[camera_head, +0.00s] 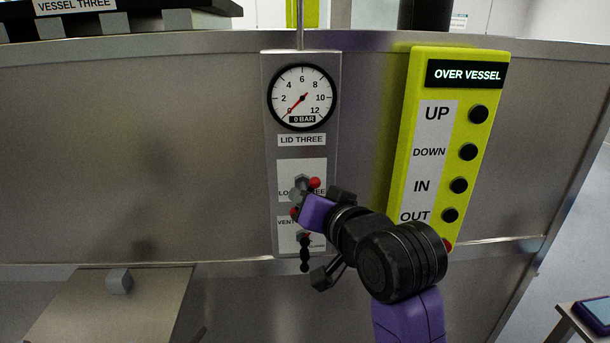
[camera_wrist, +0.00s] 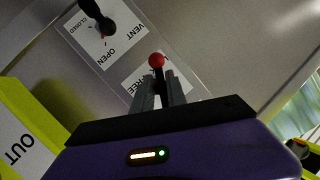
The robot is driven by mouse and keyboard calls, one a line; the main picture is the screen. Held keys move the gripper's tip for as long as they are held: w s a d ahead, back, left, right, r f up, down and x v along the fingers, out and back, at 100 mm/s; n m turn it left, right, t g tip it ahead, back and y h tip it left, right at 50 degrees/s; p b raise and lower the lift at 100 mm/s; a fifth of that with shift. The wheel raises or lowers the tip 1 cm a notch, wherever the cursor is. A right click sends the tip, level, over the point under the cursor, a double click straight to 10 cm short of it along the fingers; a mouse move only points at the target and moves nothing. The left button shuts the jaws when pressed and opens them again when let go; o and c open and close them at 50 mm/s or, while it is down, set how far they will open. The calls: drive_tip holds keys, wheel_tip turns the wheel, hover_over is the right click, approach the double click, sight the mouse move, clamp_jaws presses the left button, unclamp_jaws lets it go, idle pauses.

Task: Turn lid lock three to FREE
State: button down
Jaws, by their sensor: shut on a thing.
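The LID THREE panel (camera_head: 301,152) stands on the vessel wall in the head view, with a lock label partly hidden behind my gripper. A red ball (camera_head: 314,183) shows beside the lock label, near my gripper (camera_head: 301,192). In the wrist view my gripper (camera_wrist: 158,92) is shut on the lock lever, and the lever's red ball (camera_wrist: 156,60) sticks out beyond the fingertips. The word FREE on the label (camera_wrist: 140,78) is partly covered by the fingers. Whether the lever points at LOCK or FREE cannot be told.
Below the lock is the vent label with a black handle (camera_head: 304,252); the handle also shows in the wrist view (camera_wrist: 93,12). The gauge (camera_head: 302,97) reads 0 BAR. A yellow OVER VESSEL button box (camera_head: 415,95) stands close to the right of my arm.

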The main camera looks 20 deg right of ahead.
drive_tip(key=n+h+p, duration=0.1)
drive_tip(key=p, duration=0.2)
drive_tip(key=r+n+g+p, duration=0.1)
drive_tip(key=n+p, duration=0.1)
drive_tip(key=shift+a+n+h+p, duration=0.3)
drive_tip(key=shift+a+h+p, duration=0.05)
drive_tip(key=shift+h+p, duration=0.05)
drive_tip(key=shift+g, duration=0.3)
drive_tip(key=shift+f+n+p, duration=0.2)
drive_tip(key=shift+n+p, duration=0.15)
drive_tip(key=shift+n, duration=0.05)
drive_tip(key=c, duration=1.5)
unclamp_jaws()
drive_tip(key=shift+o, duration=0.2)
drive_tip(key=shift+d+f+h, duration=0.1)
drive_tip(key=shift+f+h, duration=0.05)
drive_tip(key=shift+h, duration=0.15)
drive_tip(key=b+v, duration=0.1)
drive_tip(key=v, duration=0.6)
drive_tip(key=shift+s+r, duration=0.2)
drive_tip(key=shift+s, duration=0.1)
